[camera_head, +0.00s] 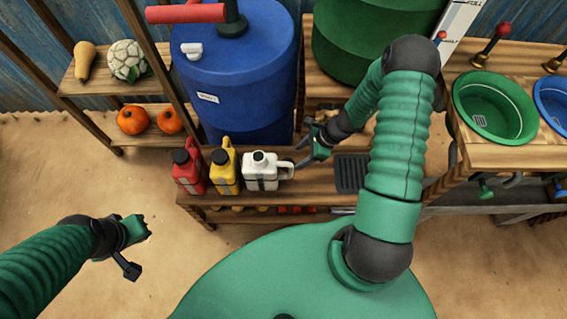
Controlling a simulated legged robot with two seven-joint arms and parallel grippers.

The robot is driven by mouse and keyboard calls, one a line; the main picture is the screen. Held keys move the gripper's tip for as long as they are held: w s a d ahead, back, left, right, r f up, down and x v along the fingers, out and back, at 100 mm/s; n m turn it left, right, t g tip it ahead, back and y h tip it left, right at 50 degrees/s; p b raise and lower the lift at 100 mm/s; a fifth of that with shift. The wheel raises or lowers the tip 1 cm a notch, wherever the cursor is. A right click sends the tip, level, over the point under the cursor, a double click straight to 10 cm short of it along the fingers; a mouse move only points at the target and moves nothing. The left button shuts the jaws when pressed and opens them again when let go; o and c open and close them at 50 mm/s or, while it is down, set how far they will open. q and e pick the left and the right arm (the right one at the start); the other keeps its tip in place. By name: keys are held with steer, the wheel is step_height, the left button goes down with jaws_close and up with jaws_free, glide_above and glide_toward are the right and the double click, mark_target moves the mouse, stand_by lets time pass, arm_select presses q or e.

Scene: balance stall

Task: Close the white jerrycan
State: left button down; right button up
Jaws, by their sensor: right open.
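The white jerrycan (262,181) stands upright on the wooden bench, at the right end of a row of jerrycans. Its handle side faces right. Its neck (259,157) shows a dark round top; I cannot tell whether that is an open mouth or a cap. My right gripper (308,156) is open and empty, just right of the white jerrycan's handle and apart from its neck. My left gripper (141,250) is open and empty over the sandy ground, in front of and left of the bench.
A yellow jerrycan (224,174) and a red jerrycan (188,175), both black-capped, stand left of the white one. A blue barrel (240,90) with a small white piece (191,49) on top rises behind. A dark grate (351,173) lies on the bench to the right.

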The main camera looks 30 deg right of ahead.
steer(key=shift+b+x, duration=0.3)
steer(key=shift+x, duration=0.5)
steer(key=shift+w+d+f, duration=0.1)
steer(key=shift+d+f, duration=0.05)
steer(key=shift+f, duration=0.35)
steer(key=shift+r, duration=0.1)
steer(key=shift+a, duration=0.25)
steer(key=b+x, duration=0.2)
steer(key=x, duration=0.3)
steer(key=shift+w+d, duration=0.1)
steer(key=shift+c, duration=0.3)
